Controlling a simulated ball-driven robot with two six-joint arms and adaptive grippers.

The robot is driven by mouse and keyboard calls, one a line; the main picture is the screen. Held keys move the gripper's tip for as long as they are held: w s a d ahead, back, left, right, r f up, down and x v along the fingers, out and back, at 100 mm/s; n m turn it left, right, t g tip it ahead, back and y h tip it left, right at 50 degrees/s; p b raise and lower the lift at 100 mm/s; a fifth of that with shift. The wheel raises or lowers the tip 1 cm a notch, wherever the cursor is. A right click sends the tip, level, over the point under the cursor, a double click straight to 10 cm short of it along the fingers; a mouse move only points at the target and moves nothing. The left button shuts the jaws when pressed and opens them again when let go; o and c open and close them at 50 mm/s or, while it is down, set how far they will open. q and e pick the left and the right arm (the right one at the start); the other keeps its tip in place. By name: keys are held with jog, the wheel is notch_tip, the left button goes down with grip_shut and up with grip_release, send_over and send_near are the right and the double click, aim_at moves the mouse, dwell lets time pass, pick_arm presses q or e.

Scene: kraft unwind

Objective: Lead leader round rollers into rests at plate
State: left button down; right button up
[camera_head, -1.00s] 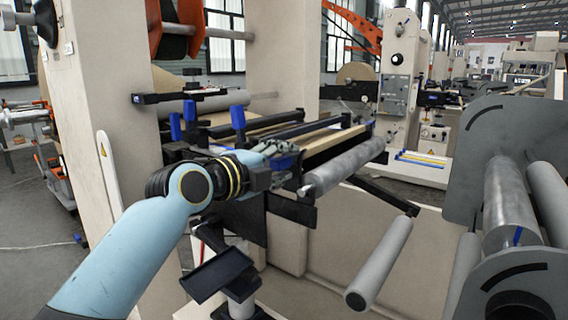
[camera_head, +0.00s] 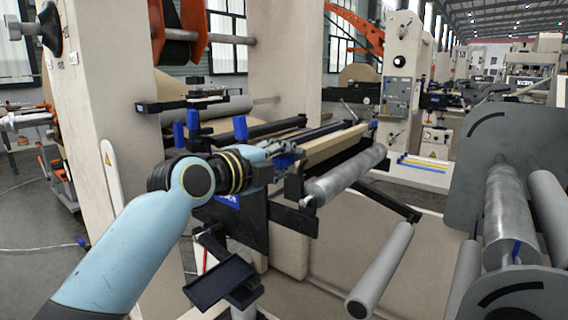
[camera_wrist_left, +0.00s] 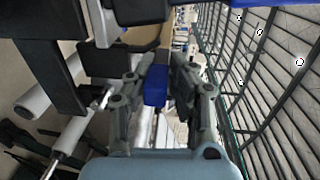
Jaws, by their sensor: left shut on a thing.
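My left gripper (camera_head: 278,158) is at the near end of the machine's bars, shut on a blue piece (camera_wrist_left: 155,86) that shows between its fingers in the left wrist view. Whether this piece belongs to the leader I cannot tell. A tan strip (camera_head: 338,147), possibly kraft paper, lies along the black bars to the right of the gripper. A grey roller (camera_head: 345,176) runs beside it, with a lower pale roller (camera_head: 382,270) below. Black plate (camera_head: 240,220) with a blue label hangs under my arm. My right gripper is not in view.
Upright blue handles (camera_head: 193,123) stand left of the bars. A small black tray (camera_head: 220,281) sits below my forearm. Large grey side plates with rollers (camera_head: 512,215) stand at the right. A beige machine column (camera_head: 110,130) rises behind my arm.

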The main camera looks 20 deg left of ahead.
pick_arm(q)
notch_tip(320, 180, up, 2)
jog(key=shift+r+p, duration=0.15)
jog(key=shift+p, duration=0.3)
jog(key=shift+d, duration=0.1)
jog(key=shift+s+d, duration=0.15)
jog(key=shift+d, duration=0.15)
jog(key=shift+s+d, duration=0.3)
jog(key=shift+d, duration=0.6)
jog(key=shift+s+d, duration=0.25)
jog(key=shift+d, duration=0.65)
